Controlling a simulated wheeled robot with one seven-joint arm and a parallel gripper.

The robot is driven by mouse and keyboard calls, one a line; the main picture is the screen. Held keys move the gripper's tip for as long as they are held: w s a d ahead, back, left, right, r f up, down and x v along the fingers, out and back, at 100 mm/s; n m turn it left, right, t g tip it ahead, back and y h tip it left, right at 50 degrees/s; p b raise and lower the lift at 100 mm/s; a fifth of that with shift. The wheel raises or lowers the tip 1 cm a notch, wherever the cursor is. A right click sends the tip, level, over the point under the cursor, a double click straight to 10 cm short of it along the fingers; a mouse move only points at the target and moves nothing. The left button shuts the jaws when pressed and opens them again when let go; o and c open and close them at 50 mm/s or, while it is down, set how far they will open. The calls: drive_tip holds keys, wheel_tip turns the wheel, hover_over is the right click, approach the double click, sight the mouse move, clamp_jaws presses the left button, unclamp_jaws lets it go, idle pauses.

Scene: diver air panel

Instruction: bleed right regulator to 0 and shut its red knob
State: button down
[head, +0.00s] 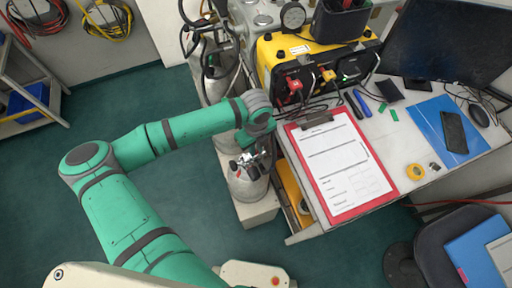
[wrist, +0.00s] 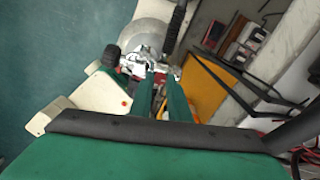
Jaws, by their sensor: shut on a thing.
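A pale grey cylinder (head: 246,187) stands on a light block at the left end of the desk, with a metal regulator (head: 247,160) on top. My gripper (head: 258,151) reaches down to this regulator from above. In the wrist view, its two green fingers (wrist: 161,72) are shut on a small metal part of the regulator (wrist: 148,60). The fingertips hide most of that part. A black knob (wrist: 109,56) and a small white dial (wrist: 133,58) sit left of the fingers. A small red spot shows below the dial; I cannot tell whether it is the red knob. The dial's reading is too small to tell.
A yellow panel box (head: 268,54) with red and yellow plugs stands behind, beside more cylinders and hoses. A red clipboard (head: 388,187) lies on the desk to the right. A monitor (head: 450,45) stands at the back right.

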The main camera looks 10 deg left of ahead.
drive_tip(key=c, duration=1.7)
unclamp_jaws()
drive_tip(key=shift+o, duration=0.2)
wheel_tip(320, 180, up, 11)
drive_tip(key=shift+f, duration=0.15)
